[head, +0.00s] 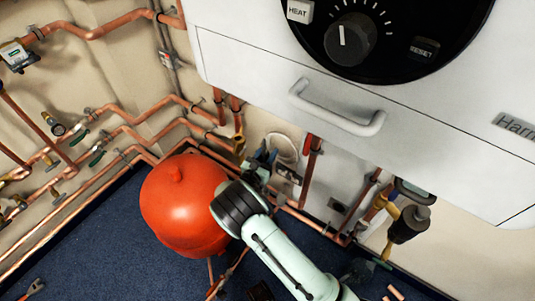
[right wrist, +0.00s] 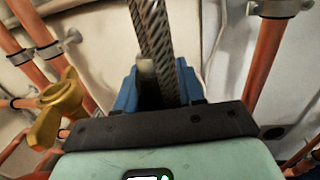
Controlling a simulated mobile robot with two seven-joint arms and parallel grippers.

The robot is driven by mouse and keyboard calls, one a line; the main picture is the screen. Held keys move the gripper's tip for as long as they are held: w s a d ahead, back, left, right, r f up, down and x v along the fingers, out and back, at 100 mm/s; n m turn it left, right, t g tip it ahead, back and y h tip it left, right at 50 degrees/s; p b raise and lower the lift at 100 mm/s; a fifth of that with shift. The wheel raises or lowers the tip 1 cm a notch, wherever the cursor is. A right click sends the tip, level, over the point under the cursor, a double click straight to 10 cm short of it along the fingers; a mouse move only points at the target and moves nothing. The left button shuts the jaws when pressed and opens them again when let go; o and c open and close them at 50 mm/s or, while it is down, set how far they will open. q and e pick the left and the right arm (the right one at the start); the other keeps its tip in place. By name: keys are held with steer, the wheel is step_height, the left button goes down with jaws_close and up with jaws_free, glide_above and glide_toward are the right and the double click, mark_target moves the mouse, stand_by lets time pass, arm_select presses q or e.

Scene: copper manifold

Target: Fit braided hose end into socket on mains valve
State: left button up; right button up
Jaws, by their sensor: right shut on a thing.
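My right gripper (head: 262,162) is in front of the wall under the white boiler, beside the red vessel. In the right wrist view its blue fingers (right wrist: 157,80) are shut on the braided hose (right wrist: 150,30), a grey woven metal line running up out of the picture. A pale metal end piece (right wrist: 147,68) shows between the fingers; its tip is partly hidden. A brass valve with a yellow handle (right wrist: 60,108) is at left, apart from the hose. It seems to be the brass fitting (head: 238,143) left of the gripper in the head view. I cannot make out its socket. My left gripper is not in view.
The white boiler (head: 270,80) with its handle (head: 336,108) overhangs the gripper. The red vessel (head: 180,205) stands close at left. Copper pipes (head: 110,130) line the wall, and one vertical pipe (right wrist: 268,60) is right of the gripper. Blue floor (head: 100,250) is partly clear.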

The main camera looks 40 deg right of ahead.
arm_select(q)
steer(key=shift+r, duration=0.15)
arm_select(e)
steer(key=shift+r, duration=0.15)
arm_select(q)
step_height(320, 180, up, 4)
steer(key=p, duration=0.3)
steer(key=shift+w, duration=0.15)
arm_select(e)
step_height(320, 180, up, 4)
steer(key=shift+r, duration=0.15)
